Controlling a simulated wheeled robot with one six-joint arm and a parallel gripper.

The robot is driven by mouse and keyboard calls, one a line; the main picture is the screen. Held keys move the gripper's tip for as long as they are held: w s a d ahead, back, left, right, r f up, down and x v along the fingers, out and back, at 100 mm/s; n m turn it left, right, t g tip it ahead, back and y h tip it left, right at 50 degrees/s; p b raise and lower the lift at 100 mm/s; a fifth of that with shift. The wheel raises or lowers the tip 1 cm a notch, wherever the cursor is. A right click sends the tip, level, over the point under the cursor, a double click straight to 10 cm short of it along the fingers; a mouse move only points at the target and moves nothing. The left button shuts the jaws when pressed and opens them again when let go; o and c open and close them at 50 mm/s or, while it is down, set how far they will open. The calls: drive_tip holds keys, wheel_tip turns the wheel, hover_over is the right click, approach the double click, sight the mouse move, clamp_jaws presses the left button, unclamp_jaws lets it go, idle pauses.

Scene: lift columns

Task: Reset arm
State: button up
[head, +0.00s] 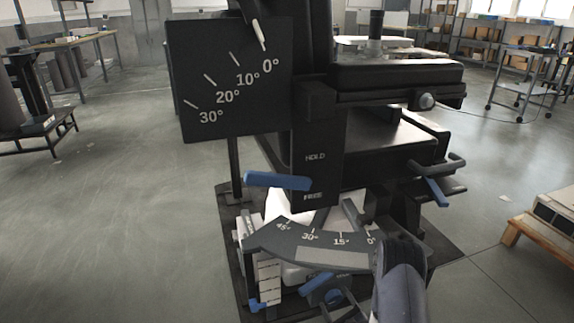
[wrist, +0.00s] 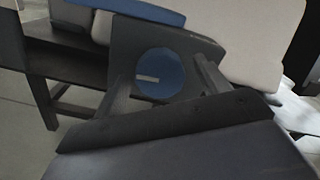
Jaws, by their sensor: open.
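My arm (head: 402,280) reaches in from the bottom right of the head view, in front of the lower part of a dark machine (head: 322,150). My gripper (wrist: 164,68) shows in the wrist view with its two dark fingers apart and nothing held between them. Beyond the fingertips, a round blue knob (wrist: 160,74) with a pale mark sits on a dark panel (wrist: 195,50). I cannot tell whether the fingers touch it. In the head view the fingers are not clearly visible.
The machine carries a 0°–30° plate (head: 225,75), a blue lever (head: 277,181) near "HOLD" and "FREE", a curved 0°–45° scale (head: 315,243) and a blue-handled lever (head: 437,191). A wooden pallet (head: 545,235) stands right. The floor (head: 120,220) at left is clear.

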drive_tip(key=m+p, duration=0.3)
drive_tip(key=m, duration=0.3)
drive_tip(key=shift+m, duration=0.4)
drive_tip(key=shift+s+d, duration=0.25)
drive_tip(key=shift+s, duration=0.4)
